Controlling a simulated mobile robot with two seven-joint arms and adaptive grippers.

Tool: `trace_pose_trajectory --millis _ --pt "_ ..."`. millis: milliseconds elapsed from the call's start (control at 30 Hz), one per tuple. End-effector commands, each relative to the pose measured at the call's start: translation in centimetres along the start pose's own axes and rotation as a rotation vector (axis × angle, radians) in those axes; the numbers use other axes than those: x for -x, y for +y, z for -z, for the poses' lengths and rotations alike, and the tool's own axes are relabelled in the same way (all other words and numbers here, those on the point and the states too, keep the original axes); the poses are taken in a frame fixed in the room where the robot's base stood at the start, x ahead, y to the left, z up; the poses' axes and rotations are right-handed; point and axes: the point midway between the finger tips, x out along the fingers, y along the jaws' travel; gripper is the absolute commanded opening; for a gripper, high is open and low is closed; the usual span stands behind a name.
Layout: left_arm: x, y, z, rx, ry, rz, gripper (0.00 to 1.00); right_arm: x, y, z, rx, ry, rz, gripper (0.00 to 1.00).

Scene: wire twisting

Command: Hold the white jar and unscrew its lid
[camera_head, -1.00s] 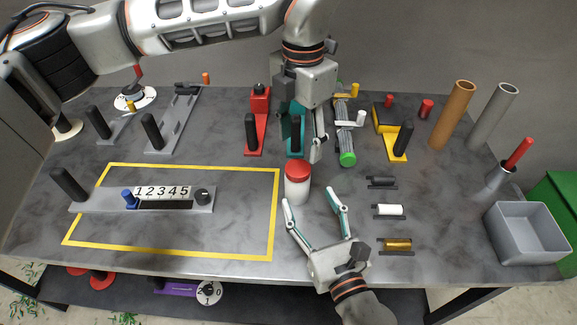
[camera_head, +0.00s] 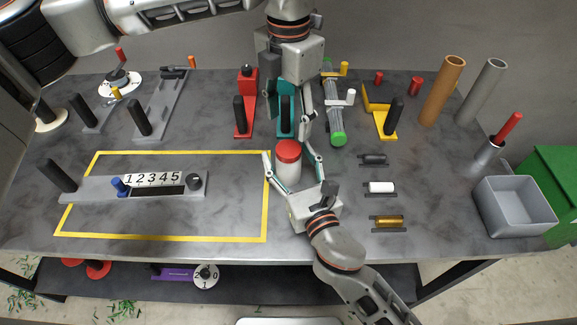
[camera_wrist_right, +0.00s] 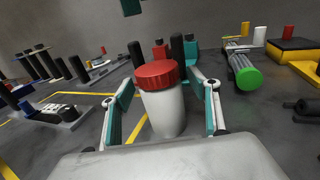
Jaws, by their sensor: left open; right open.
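The white jar (camera_head: 288,169) with its red lid (camera_head: 289,151) stands upright on the table, just right of the yellow outline. My right gripper (camera_head: 290,160) is open around the jar, with a finger on each side. In the right wrist view the jar (camera_wrist_right: 164,112) and red lid (camera_wrist_right: 157,74) are between its two teal-padded fingers, with gaps visible at both sides. My left gripper (camera_head: 288,112) is open and points down just behind and above the jar. It partly hides the teal tool behind it.
A yellow-outlined area (camera_head: 265,200) with a numbered dial fixture (camera_head: 155,186) lies to the left. A red clamp (camera_head: 244,105), a green-ended bundle (camera_head: 338,137) and a yellow holder (camera_head: 380,122) stand behind. Small cylinders, tubes and a grey bin (camera_head: 515,205) are at right.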

Motion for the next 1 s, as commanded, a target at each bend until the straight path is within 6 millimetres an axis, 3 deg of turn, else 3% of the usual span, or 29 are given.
trace_pose_trajectory --millis 67,100,300,567,1000 --pt "-0.01 -0.01 0.00 0.000 0.000 0.000 0.52 0.01 0.00 0.00 0.000 0.000 0.000 0.60" --pt "-0.01 -0.01 0.00 0.000 0.000 0.000 0.52 0.01 0.00 0.00 0.000 0.000 0.000 0.55" --pt "-0.01 -0.01 0.00 0.000 0.000 0.000 0.52 0.02 0.00 0.00 0.000 0.000 0.000 0.03" --pt "0.00 0.00 -0.01 -0.081 0.000 0.000 0.52 0.03 0.01 0.00 -0.001 0.000 0.000 0.00" --pt "0.01 0.00 0.00 -0.812 0.001 -0.001 0.52 0.03 0.01 0.01 -0.001 0.000 0.000 0.00"
